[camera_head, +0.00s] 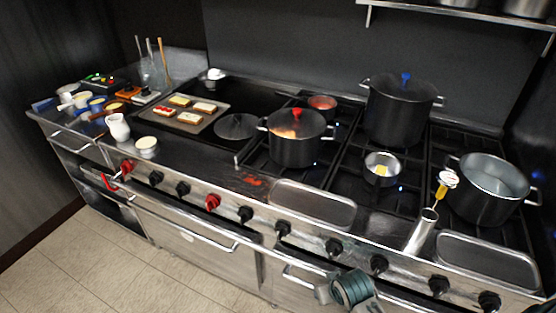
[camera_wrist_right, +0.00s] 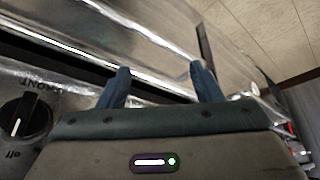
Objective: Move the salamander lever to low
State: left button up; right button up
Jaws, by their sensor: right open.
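A red curved handle (camera_head: 108,181) sits on the front of the left-hand unit, below the counter; it looks like the salamander lever, but its setting is too small to read. My right gripper (camera_head: 350,290) is at the bottom of the head view, in front of the range and far to the right of the red handle. In the right wrist view its two fingers (camera_wrist_right: 160,82) are spread with nothing between them. A small red spot at the right edge of that view is too blurred to name. My left gripper is out of view.
Black and red knobs (camera_head: 213,202) line the range front, with door handles (camera_head: 190,236) below. A black knob (camera_wrist_right: 25,117) is left of the fingers in the wrist view. Pots (camera_head: 296,150) and a toast tray (camera_head: 187,114) stand on top. The tiled floor (camera_head: 70,250) is clear.

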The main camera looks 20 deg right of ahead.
jog(key=w+r+t+p, duration=0.1)
jog(key=w+r+p, duration=0.15)
jog(key=r, duration=1.15)
jog(key=w+r+m+t+y, duration=0.1)
jog(key=w+r+m+t, duration=0.2)
jog(key=w+r, duration=1.25)
jog(key=w+r+m+t, duration=0.35)
jog(key=w+r, duration=0.95)
jog(key=r, duration=0.5)
notch_tip(320, 180, up, 42)
jog(key=m+t+y, duration=0.1)
jog(key=m+t, duration=0.2)
jog(key=t, duration=0.3)
jog(key=shift+g, duration=0.25)
jog(key=w+p, duration=0.1)
jog(key=w, duration=0.1)
jog(key=w+p, duration=0.2)
jog(key=w, duration=0.1)
jog(key=w+p, duration=0.1)
jog(key=w, duration=0.2)
jog(key=shift+w+a+r+p, duration=0.15)
jog(key=shift+a+r+p, duration=0.05)
jog(key=shift+a+p, duration=0.2)
jog(key=shift+w+f+p, duration=0.25)
jog(key=shift+w+p, duration=0.05)
jog(key=shift+w, duration=0.5)
jog(key=shift+c, duration=0.5)
jog(key=shift+s+r, duration=0.1)
grip_shut()
